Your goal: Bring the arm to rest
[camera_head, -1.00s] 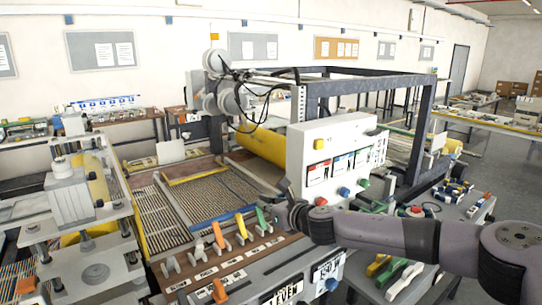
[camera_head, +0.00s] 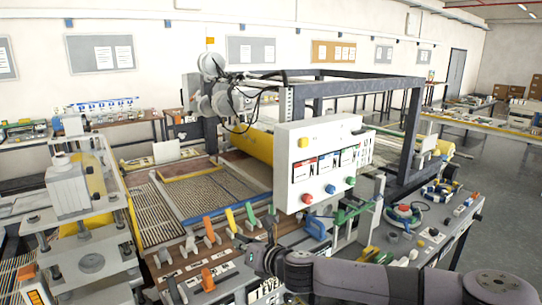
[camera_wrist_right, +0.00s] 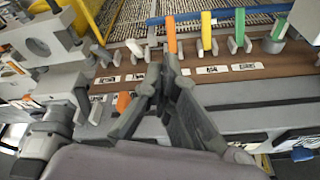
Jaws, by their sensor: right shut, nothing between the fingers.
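My right arm comes in from the lower right in the head view. Its gripper (camera_head: 248,254) is shut and empty, at the front of the brown lever panel (camera_head: 183,271), just in front of the upright levers. In the wrist view the shut fingers (camera_wrist_right: 163,62) point up the picture towards the orange lever (camera_wrist_right: 171,35). A yellow lever (camera_wrist_right: 206,31) and a green lever (camera_wrist_right: 240,28) stand to its right. I cannot tell whether the fingertips touch anything. My left gripper is not in view.
A white control box (camera_head: 316,165) with coloured buttons stands behind and right of the gripper. A machine with grey posts (camera_head: 74,195) stands at the left. A side table (camera_head: 462,228) with tools lies to the right. Open floor (camera_head: 507,195) shows at far right.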

